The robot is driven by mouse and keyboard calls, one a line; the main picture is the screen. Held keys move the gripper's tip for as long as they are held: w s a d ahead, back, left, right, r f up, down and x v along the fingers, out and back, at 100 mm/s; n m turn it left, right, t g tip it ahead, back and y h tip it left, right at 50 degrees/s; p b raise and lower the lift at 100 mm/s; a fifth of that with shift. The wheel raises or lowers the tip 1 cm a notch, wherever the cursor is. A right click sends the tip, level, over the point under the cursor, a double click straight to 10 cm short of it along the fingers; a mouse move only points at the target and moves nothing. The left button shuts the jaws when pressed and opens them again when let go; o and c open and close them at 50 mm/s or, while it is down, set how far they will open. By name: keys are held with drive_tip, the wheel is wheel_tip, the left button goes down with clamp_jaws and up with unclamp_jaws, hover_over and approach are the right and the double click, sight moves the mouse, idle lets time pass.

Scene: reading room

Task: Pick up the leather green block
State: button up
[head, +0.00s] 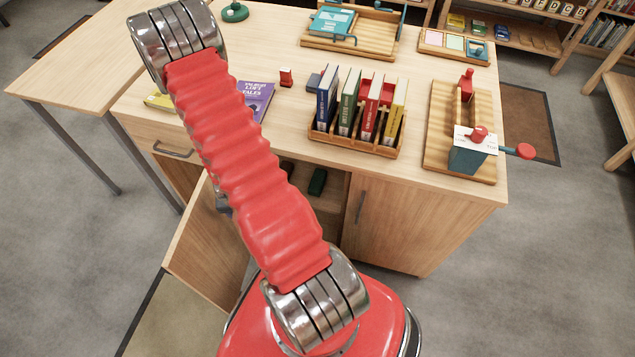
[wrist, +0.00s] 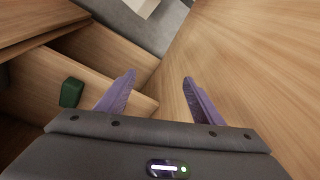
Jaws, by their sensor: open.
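A dark green block (head: 317,182) sits inside the open cabinet under the desk, in shadow. In the wrist view the green block (wrist: 71,92) is at the left, on a wooden surface. My gripper (wrist: 158,80) shows its two purple fingers spread apart with nothing between them. The block is to the left of the left finger, with a gap between them in the picture. In the head view my gripper is mostly hidden behind my red arm.
An open cabinet door (head: 205,245) stands left of the opening; a closed door (head: 375,215) is at its right. A large wooden panel (wrist: 255,55) fills the wrist view's right side. The desk holds a book rack (head: 365,141), a purple book (head: 258,97) and a wooden stand (head: 440,130).

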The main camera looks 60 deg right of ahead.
drive_tip(key=s+d+f+m+h, duration=0.2)
drive_tip(key=s+d+f, duration=0.25)
drive_tip(key=f, duration=0.35)
drive_tip(key=m+h, duration=0.3)
drive_tip(key=h, duration=0.7)
approach(316, 181)
drive_tip(key=s+a+r, duration=0.1)
drive_tip(key=a, duration=0.1)
drive_tip(key=shift+a+t, duration=0.2)
drive_tip(key=shift+t, duration=0.2)
drive_tip(key=shift+d, duration=0.1)
drive_tip(key=shift+x, duration=4.2)
drive_tip(key=shift+f, duration=0.1)
